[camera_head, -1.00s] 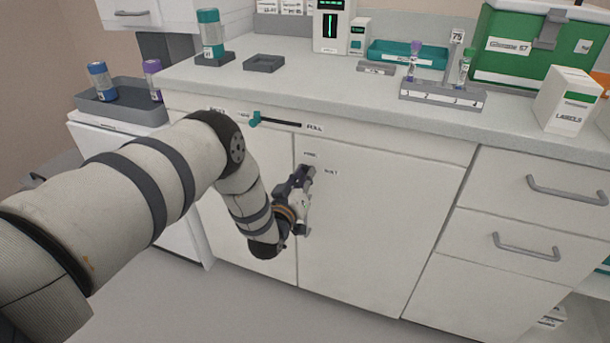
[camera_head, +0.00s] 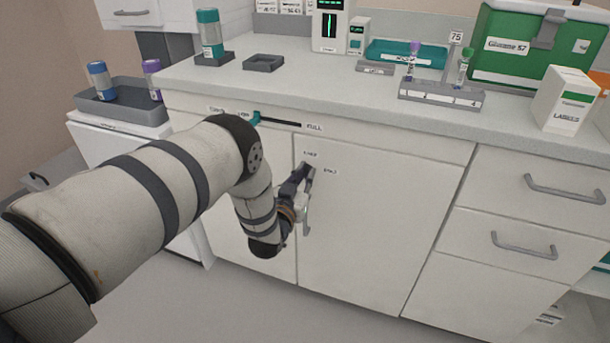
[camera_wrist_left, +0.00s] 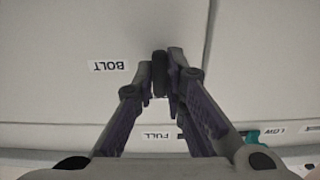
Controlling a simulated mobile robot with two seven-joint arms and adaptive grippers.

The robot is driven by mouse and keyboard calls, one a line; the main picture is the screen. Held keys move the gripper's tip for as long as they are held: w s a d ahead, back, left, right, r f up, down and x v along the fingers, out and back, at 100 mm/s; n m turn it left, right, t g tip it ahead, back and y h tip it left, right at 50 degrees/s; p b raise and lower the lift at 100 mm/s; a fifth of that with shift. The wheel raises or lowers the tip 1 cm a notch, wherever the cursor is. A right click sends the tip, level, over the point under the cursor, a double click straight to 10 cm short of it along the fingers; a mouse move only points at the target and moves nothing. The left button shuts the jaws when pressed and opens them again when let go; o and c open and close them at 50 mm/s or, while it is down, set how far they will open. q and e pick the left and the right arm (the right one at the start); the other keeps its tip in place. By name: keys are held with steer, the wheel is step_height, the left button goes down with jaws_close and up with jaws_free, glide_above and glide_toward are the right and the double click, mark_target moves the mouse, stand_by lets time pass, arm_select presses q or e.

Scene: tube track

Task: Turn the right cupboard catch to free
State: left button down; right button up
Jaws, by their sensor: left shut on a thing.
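My left gripper (camera_head: 309,170) is at the upper left of the right cupboard door (camera_head: 375,225). In the left wrist view the fingers (camera_wrist_left: 161,85) are shut on a dark upright piece, the catch (camera_wrist_left: 160,68), which stands between the fingertips. The fingers hide much of the catch, and I cannot tell exactly which label it points to. In the head view a label that seems to read FREE (camera_head: 310,154) is just above the fingertips, and the BOLT label (camera_head: 330,171) is to their right. BOLT also shows upside down in the left wrist view (camera_wrist_left: 108,65). My right gripper is out of view.
A slider with a teal knob (camera_head: 256,118) and a FULL label (camera_head: 314,127) is above the doors. The worktop (camera_head: 330,95) carries a tube rack (camera_head: 440,94) and boxes. Drawers with grey handles (camera_head: 565,190) are on the right. The door front right of the gripper is clear.

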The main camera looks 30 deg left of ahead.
arm_select(q)
steer(key=c, duration=1.6)
jaws_free()
steer(key=shift+c, duration=0.2)
steer(key=v, duration=1.2)
steer(key=shift+s+f, duration=0.1)
steer(key=shift+f, duration=0.05)
